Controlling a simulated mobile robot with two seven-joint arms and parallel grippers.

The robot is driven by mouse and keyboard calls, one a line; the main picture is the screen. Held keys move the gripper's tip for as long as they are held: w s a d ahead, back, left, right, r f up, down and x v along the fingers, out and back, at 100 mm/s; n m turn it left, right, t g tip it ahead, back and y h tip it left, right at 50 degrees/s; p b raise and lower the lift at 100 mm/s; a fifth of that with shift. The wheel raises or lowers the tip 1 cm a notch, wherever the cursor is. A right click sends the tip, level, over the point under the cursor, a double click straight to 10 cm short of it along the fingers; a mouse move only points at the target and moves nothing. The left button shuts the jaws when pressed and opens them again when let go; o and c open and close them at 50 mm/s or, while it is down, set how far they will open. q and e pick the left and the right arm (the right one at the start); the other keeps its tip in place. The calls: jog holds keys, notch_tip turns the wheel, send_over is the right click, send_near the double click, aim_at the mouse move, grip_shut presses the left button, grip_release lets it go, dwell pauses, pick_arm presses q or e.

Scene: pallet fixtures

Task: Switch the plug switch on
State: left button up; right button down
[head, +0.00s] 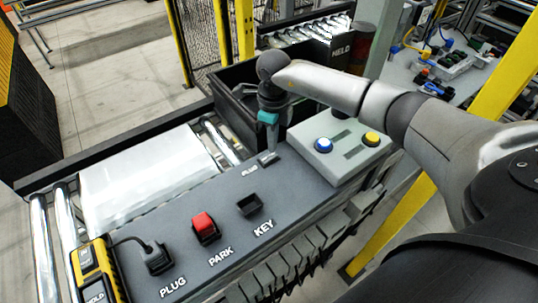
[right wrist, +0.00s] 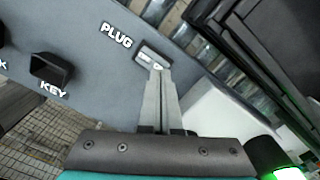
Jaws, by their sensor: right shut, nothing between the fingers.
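The plug switch (head: 268,159) is a small dark rocker near the far edge of the grey panel, beside a white PLUG label. In the right wrist view the switch (right wrist: 147,54) has a light face, partly covered by my fingertips; I cannot tell which way it is set. My right gripper (head: 270,148) points down over the switch. Its fingers are shut together and empty, and in the right wrist view the fingertips (right wrist: 158,70) are at or just above the switch; contact cannot be told. My left gripper is not in view.
A grey box with blue (head: 323,145) and yellow (head: 371,139) buttons stands right of the switch. The red PARK block (head: 204,224), KEY socket (head: 249,205) and black PLUG connector (head: 158,260) are nearer. A white-topped load (head: 150,172) lies on rollers at left; a black bin (head: 228,92) is behind.

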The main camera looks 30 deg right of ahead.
jog(key=shift+s+f+b, duration=0.1)
jog(key=shift+f+b, duration=0.75)
jog(key=shift+f, duration=0.2)
dwell(0.4)
jog(key=shift+r, duration=0.15)
jog(key=shift+r+p, duration=2.65)
jog(key=shift+r, duration=0.8)
jog(key=shift+f, duration=0.1)
